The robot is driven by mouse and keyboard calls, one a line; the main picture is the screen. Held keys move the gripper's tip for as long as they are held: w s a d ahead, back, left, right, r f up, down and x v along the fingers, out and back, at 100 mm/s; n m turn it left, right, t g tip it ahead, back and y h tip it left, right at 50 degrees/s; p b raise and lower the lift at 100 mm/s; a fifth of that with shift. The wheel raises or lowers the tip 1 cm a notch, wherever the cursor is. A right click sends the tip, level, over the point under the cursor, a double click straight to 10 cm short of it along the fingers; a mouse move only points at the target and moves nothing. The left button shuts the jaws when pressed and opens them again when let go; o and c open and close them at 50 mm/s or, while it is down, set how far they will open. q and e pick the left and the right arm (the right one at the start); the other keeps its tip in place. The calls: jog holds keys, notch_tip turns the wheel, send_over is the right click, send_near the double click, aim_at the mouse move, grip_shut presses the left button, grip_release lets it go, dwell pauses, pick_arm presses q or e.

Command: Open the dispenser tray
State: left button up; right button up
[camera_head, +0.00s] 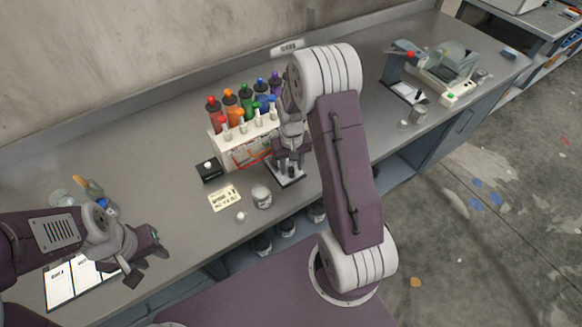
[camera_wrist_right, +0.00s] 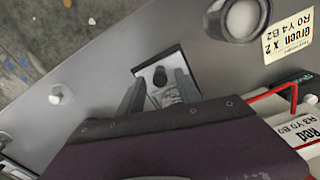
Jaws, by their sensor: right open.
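The paint dispenser (camera_head: 228,150) is a white rack holding several coloured bottles, with red tube-like lines at its front. A small dark plate with a light edge (camera_head: 291,182), perhaps the dispenser tray, lies at its right front. In the right wrist view this plate (camera_wrist_right: 171,58) shows a dark round-ended shape on it. My right gripper (camera_head: 290,167) is above the plate, open and empty, its fingers (camera_wrist_right: 160,82) either side of the dark shape; I cannot tell whether they touch. My right arm hides the dispenser's right end. My left gripper (camera_head: 146,264) is open and empty over the bench's left part.
White sheets (camera_head: 70,281) lie at left. Machines (camera_head: 447,68) stand at the right. The bench middle-left is clear.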

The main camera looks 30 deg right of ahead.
jog(key=shift+d+f, duration=0.1)
jog(key=shift+f, duration=0.6)
grip_shut()
dwell(0.9)
